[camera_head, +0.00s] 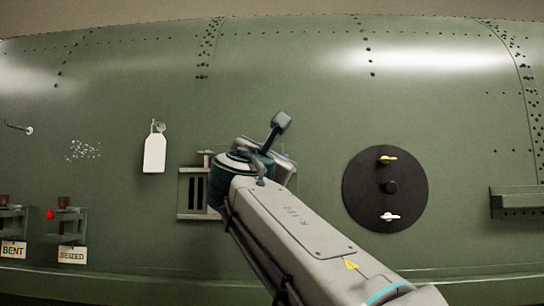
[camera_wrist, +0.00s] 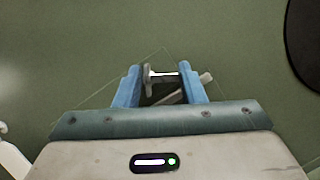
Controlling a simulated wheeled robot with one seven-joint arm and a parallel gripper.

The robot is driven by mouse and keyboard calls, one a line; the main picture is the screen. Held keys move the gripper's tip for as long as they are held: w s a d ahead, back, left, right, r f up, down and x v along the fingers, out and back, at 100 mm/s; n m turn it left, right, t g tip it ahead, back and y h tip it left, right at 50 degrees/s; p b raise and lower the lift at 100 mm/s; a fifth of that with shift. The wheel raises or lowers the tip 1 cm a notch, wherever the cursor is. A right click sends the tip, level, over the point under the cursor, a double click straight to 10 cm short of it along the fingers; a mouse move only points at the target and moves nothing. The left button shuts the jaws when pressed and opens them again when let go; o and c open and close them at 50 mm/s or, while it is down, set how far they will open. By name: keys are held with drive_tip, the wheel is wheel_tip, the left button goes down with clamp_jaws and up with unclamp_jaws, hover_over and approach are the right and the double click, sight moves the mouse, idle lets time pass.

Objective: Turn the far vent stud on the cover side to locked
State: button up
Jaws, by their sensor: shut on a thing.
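In the wrist view, my gripper (camera_wrist: 160,74) has its two blue fingers around a small grey vent stud (camera_wrist: 150,77) with a crossbar head, on the green skin. The fingers are shut on it. A light bar crosses behind the right finger. The stud's locked or unlocked marking cannot be read. In the head view, the louvred vent (camera_head: 183,192) is partly covered by my arm, with another small stud (camera_head: 206,154) at its top edge. My fingers and the gripped stud are hidden there behind my wrist.
A white tag (camera_head: 154,153) hangs left of the vent. Brackets labelled BENT (camera_head: 13,249) and SEIZED (camera_head: 72,255) sit lower left. A ledge (camera_head: 515,202) protrudes at right.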

drive_tip(key=shift+m+g+h, duration=0.3)
drive_tip(key=shift+m+h, duration=0.2)
drive_tip(key=shift+m, duration=0.7)
drive_tip(key=o, duration=1)
drive_tip(key=shift+f, duration=0.1)
